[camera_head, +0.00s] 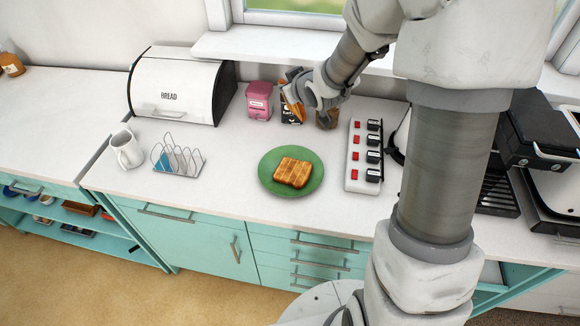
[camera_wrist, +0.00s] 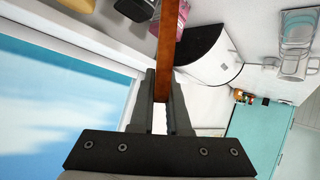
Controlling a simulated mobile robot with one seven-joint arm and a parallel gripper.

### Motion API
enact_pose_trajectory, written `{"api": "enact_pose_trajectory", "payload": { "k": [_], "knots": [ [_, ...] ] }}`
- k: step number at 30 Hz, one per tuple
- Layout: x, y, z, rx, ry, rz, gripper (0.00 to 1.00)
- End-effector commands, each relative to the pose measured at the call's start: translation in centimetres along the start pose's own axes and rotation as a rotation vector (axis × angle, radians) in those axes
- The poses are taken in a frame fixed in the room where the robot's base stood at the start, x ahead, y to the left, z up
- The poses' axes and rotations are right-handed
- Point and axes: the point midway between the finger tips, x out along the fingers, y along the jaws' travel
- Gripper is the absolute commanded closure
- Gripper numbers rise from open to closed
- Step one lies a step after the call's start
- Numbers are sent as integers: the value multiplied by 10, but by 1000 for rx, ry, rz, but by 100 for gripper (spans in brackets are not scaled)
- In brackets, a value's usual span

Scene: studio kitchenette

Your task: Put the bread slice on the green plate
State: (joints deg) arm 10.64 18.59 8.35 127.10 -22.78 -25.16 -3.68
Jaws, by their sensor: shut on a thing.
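The green plate (camera_head: 266,180) lies flat on the white counter, with one browned bread slice (camera_head: 293,172) resting flat on it. My gripper (camera_head: 291,86) is up near the window ledge, behind the plate and apart from it. In the wrist view my gripper (camera_wrist: 161,98) is shut on a thin orange-brown slab (camera_wrist: 166,45), seen edge-on, which looks like another bread slice. Its far end runs out of the wrist view. In the head view the slab is largely hidden by the gripper and blends with the package below.
A pink tin (camera_head: 259,101) and a dark package (camera_head: 291,113) stand near my gripper. A white switch panel (camera_head: 354,160) is right of the plate. A wire toast rack (camera_head: 178,160), mug (camera_head: 127,149) and bread bin (camera_head: 178,88) stand left. Counter in front of the tins is clear.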

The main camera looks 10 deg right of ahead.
Motion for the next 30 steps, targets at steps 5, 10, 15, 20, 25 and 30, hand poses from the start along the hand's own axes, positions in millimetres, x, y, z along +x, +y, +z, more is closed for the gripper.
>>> {"api": "enact_pose_trajectory", "payload": {
  "k": [5,10,15,20,25,30],
  "knots": [
    [1,-11,13,-223,-55,-89,100],
    [1,-30,32,-550,-91,-188,100],
    [-2,-47,51,-870,-74,-255,100],
    [-5,-57,65,-1080,-32,-285,100],
    [-8,-68,80,-1274,31,-306,100],
    [-12,-75,91,-1411,96,-317,100]
  ]
}}
